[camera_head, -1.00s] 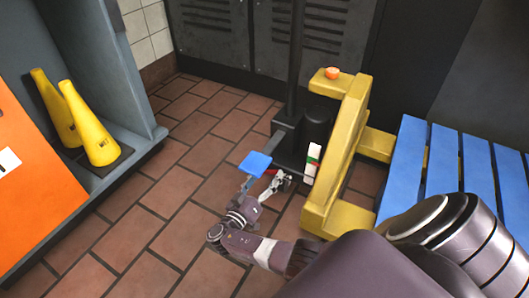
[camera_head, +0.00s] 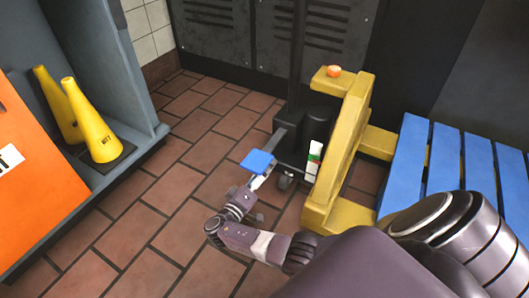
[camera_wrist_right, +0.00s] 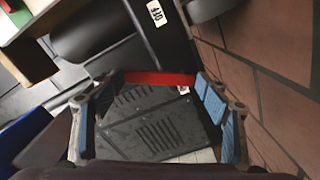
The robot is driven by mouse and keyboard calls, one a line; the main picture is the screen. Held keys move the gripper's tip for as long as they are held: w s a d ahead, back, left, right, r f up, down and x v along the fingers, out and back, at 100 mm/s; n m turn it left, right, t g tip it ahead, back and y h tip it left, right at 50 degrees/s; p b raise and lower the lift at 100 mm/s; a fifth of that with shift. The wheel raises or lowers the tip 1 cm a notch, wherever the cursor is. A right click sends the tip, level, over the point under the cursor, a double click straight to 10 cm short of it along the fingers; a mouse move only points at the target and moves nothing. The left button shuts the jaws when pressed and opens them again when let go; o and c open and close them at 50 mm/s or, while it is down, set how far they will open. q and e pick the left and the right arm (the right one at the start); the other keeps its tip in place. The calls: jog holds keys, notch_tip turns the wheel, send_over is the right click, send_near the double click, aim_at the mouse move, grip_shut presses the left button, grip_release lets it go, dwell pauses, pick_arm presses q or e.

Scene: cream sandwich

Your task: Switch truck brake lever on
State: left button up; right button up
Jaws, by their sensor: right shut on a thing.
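The truck has a black column and base (camera_head: 316,122) beside a yellow frame, with a small wheel (camera_head: 285,180) low down. A red bar, which looks like the brake lever (camera_wrist_right: 160,78), spans between my right gripper's fingertips in the right wrist view. My right gripper (camera_wrist_right: 160,88) is shut on this red lever, its blue-padded fingers on either side. In the head view the right gripper (camera_head: 261,182) is low by the wheel, partly under a blue square plate (camera_head: 258,161). The red lever is hidden there. My left gripper is not in view.
A yellow frame (camera_head: 337,150) with an orange object (camera_head: 333,71) on top stands right of the base. A blue slatted pallet (camera_head: 437,160) lies beyond it. Yellow cones (camera_head: 93,125) stand in a grey cabinet at left. Brick-tiled floor (camera_head: 170,200) between is clear.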

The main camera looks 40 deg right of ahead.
jog(key=shift+w+d+r, duration=0.1)
jog(key=shift+w+r, duration=0.05)
jog(key=o, duration=1.7)
jog(key=v, duration=0.7)
jog(key=shift+a, duration=0.25)
